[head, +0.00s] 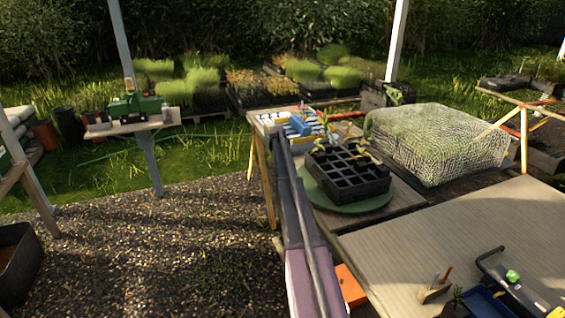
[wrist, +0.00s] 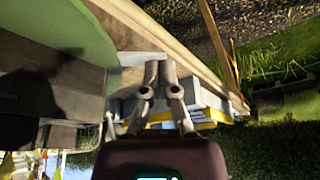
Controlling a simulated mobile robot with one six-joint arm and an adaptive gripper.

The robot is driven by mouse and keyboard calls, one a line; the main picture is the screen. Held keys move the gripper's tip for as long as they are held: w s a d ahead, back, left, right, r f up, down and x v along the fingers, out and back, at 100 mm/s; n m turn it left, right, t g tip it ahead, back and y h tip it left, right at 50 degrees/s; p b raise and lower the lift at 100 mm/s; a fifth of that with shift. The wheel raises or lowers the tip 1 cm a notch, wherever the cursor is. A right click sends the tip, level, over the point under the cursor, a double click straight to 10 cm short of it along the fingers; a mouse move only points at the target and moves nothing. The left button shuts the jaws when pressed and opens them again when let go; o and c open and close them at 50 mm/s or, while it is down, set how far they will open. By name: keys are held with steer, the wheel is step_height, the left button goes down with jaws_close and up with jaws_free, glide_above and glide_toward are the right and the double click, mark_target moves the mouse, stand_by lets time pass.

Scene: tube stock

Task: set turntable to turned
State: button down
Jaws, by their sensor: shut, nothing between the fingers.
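The turntable is a flat green disc (head: 370,206) on the wooden bench in the head view. A black multi-cell tray (head: 348,172) sits on it, with a few seedlings at its far side. In the wrist view the disc (wrist: 50,30) fills the upper left, with the dark tray (wrist: 60,85) beside it. My gripper (wrist: 160,70) is shut and empty, its fingertips together beside the disc's edge, apart from it in the picture. I cannot tell whether it touches the disc or tray. In the head view my arm runs along the disc's left side and the gripper is hard to make out.
Blue and white boxes (head: 298,125) stand on the bench's far end, close to my gripper. A netted mound (head: 437,143) lies right of the tray. A wide board (head: 470,225) with hand tools fills the lower right. Gravel (head: 150,250) lies open at left.

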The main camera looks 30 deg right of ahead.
steer(key=shift+p+v, duration=2.4)
steer(key=shift+v, duration=0.5)
steer(key=shift+w+a, duration=0.1)
steer(key=s+a+n+y, duration=0.1)
steer(key=s+a+n, duration=0.1)
steer(key=s+a, duration=0.6)
steer(key=s+a+n+p, duration=0.1)
steer(key=s+a, duration=0.3)
steer(key=a, duration=0.8)
steer(key=s+a+n+y, duration=0.1)
steer(key=s+a+n, duration=0.1)
steer(key=s+a, duration=0.65)
steer(key=s+a+r+n+g+y+p, duration=0.1)
steer(key=s+a+n, duration=0.4)
steer(key=s+a, duration=1.5)
steer(key=shift+s+a+r+n+g+p, duration=0.2)
steer(key=shift+s+n+g+p, duration=0.1)
steer(key=shift+s+g, duration=0.35)
steer(key=shift+w, duration=0.1)
